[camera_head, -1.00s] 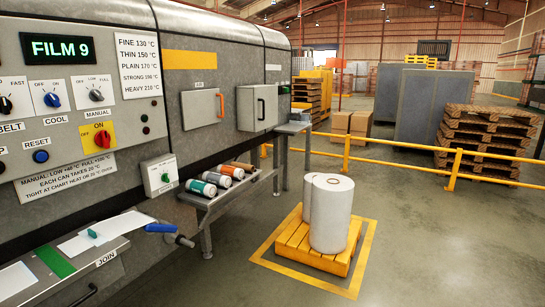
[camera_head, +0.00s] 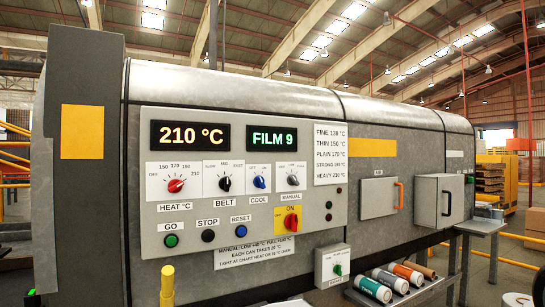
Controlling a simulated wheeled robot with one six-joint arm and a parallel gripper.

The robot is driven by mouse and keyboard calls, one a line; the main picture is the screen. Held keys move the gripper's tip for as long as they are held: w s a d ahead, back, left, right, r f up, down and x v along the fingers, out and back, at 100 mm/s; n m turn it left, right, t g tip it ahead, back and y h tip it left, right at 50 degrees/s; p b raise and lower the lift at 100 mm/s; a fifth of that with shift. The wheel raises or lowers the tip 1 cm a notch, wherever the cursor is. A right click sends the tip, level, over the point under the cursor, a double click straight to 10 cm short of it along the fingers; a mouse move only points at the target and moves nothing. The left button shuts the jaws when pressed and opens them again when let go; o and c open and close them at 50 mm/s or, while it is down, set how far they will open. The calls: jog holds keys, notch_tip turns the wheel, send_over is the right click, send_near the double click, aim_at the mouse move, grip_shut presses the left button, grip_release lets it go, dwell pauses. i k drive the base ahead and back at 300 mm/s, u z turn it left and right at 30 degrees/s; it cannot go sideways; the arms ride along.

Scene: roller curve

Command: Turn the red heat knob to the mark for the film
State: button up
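The red heat knob (camera_head: 176,185) sits on the control panel (camera_head: 350,225) at the left, above the label HEAT °C. Its dial shows OFF, 150, 170, 190 and 210; its pointer seems to lean up and right, but the exact mark is too small to tell. The orange temperature display (camera_head: 190,136) above reads 210 °C. The green film display (camera_head: 273,139) reads FILM 9. The white chart (camera_head: 330,153) lists FINE 130, THIN 150, PLAIN 170, a blurred STRONG value and HEAVY 210. My gripper is not in view.
Push buttons and a red-on-yellow switch (camera_head: 291,220) are below. Several film rolls (camera_head: 390,281) lie on a shelf at lower right. A yellow post (camera_head: 167,288) stands in front.

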aim_at(175, 185)
jog(key=k, duration=0.45)
jog(key=u, duration=2)
jog(key=i, duration=1.35)
jog(key=z, duration=2.1)
